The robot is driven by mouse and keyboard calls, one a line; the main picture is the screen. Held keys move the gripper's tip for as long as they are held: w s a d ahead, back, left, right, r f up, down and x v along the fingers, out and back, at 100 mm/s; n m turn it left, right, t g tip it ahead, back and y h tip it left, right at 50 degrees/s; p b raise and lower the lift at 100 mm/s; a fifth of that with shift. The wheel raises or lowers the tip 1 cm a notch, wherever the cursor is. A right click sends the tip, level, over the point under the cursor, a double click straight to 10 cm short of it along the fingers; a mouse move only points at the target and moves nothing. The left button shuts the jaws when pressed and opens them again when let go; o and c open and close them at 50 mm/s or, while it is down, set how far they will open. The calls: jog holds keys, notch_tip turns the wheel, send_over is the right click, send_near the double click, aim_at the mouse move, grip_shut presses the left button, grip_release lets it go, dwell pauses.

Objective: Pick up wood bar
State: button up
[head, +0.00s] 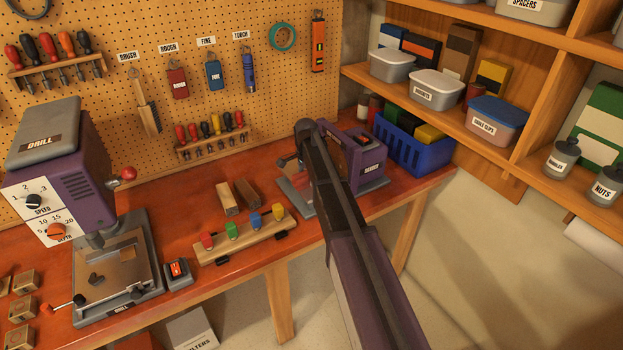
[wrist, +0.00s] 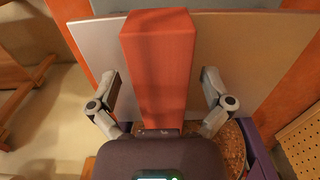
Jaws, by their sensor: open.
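In the wrist view, an orange-red bar (wrist: 158,65) with a squared end lies between the two fingers of my gripper (wrist: 159,85). The fingers are open, one on each side, with visible gaps to the bar. I take it for the wood bar; its near end is hidden by the gripper body. In the head view my arm covers this spot, and the bar and fingers cannot be made out. Two other wooden blocks, a light one (head: 227,199) and a darker one (head: 247,193), lie on the bench left of my arm.
The purple sander (head: 368,165) stands just right of my arm on the red-brown bench (head: 190,205). A rack with coloured pegs (head: 242,240) lies in front of the blocks. The drill press (head: 75,165) is at left, and a blue crate (head: 412,148) is behind the sander.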

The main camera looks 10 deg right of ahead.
jog(key=c, duration=1.3)
jog(key=shift+r, duration=0.15)
notch_tip(320, 180, up, 4)
jog(key=p, duration=0.4)
jog(key=s, duration=1)
jog(key=s+p, duration=0.1)
jog(key=s, duration=0.5)
jog(key=shift+r, duration=0.35)
jog(key=shift+w, duration=0.1)
notch_tip(320, 180, up, 2)
jog(key=p, duration=0.2)
send_over(304, 175)
